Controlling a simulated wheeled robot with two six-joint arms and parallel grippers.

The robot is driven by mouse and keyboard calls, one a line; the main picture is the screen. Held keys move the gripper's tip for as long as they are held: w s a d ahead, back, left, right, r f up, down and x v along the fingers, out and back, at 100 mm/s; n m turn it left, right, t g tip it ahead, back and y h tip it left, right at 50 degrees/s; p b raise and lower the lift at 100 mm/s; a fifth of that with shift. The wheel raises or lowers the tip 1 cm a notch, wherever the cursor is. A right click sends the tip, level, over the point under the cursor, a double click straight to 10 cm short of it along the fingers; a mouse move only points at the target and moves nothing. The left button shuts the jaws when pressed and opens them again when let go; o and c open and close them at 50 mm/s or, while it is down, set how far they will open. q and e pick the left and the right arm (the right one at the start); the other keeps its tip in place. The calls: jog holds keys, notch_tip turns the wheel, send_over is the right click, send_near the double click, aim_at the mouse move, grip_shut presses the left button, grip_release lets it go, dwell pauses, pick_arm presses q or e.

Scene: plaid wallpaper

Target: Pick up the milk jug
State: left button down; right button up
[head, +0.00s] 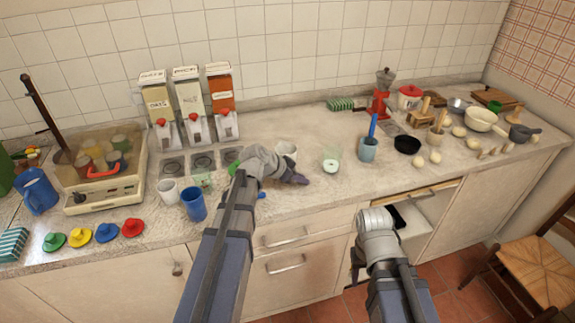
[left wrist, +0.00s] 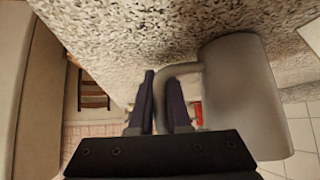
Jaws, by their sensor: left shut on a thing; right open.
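The milk jug (left wrist: 245,95) is a plain pale grey vessel with a curved handle, large at the right of the left wrist view. I cannot tell whether the jug's base touches the counter. My right gripper (head: 376,236) is open, low in front of the counter, with its fingers mostly hidden.
A blue mug (head: 194,204), a white mug (head: 168,191) and a glass (head: 203,182) stand left of my left gripper. Three dispensers (head: 188,100) line the wall.

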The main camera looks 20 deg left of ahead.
pick_arm(q)
jog(key=shift+r, duration=0.25)
notch_tip(320, 180, up, 10)
jog(key=p, duration=1)
jog(key=shift+f, duration=0.25)
